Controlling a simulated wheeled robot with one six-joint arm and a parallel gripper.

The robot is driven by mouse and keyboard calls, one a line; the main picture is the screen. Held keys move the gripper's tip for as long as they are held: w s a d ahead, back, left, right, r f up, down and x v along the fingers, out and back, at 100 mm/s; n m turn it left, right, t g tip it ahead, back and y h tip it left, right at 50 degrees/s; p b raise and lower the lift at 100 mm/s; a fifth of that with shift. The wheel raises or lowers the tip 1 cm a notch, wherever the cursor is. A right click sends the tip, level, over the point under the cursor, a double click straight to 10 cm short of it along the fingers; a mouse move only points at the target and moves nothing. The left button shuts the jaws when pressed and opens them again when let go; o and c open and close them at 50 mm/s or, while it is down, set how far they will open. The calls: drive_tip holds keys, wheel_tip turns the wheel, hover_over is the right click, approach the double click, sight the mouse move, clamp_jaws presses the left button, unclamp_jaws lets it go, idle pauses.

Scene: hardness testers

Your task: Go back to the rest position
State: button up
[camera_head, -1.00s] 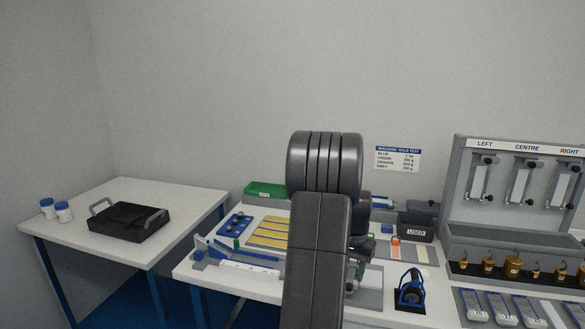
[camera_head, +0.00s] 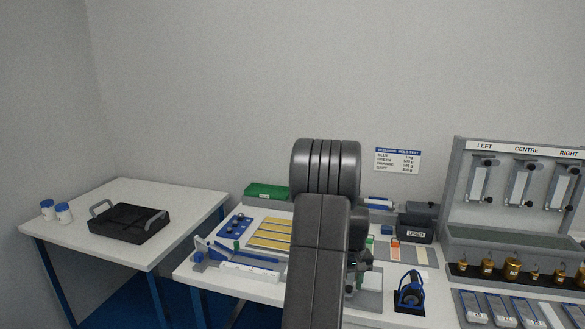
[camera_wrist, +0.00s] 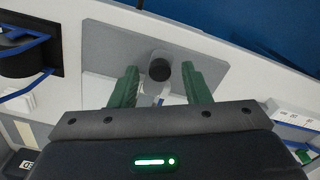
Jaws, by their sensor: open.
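My gripper (camera_wrist: 158,88) shows in the wrist view with its two green fingers apart. A small grey device with a dark round top (camera_wrist: 160,68) stands between and beyond the fingertips, over a grey plate (camera_wrist: 115,45). I cannot tell from this view whether the fingers touch it. In the head view my dark arm rises in the middle of the picture and hides most of the gripper and part of the bench.
The bench holds a green bin (camera_head: 267,191), yellow strips (camera_head: 270,233), a blue-and-black stand (camera_head: 410,290) and a "USED" box (camera_head: 416,230). A rack (camera_head: 515,190) with hanging testers stands at right. A black tray (camera_head: 128,223) sits on the left table (camera_head: 180,205).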

drive_tip(key=n, duration=0.5)
drive_tip(key=shift+p, duration=0.4)
drive_tip(key=n+p, duration=0.1)
drive_tip(key=n, duration=0.4)
drive_tip(key=shift+a+r, duration=0.1)
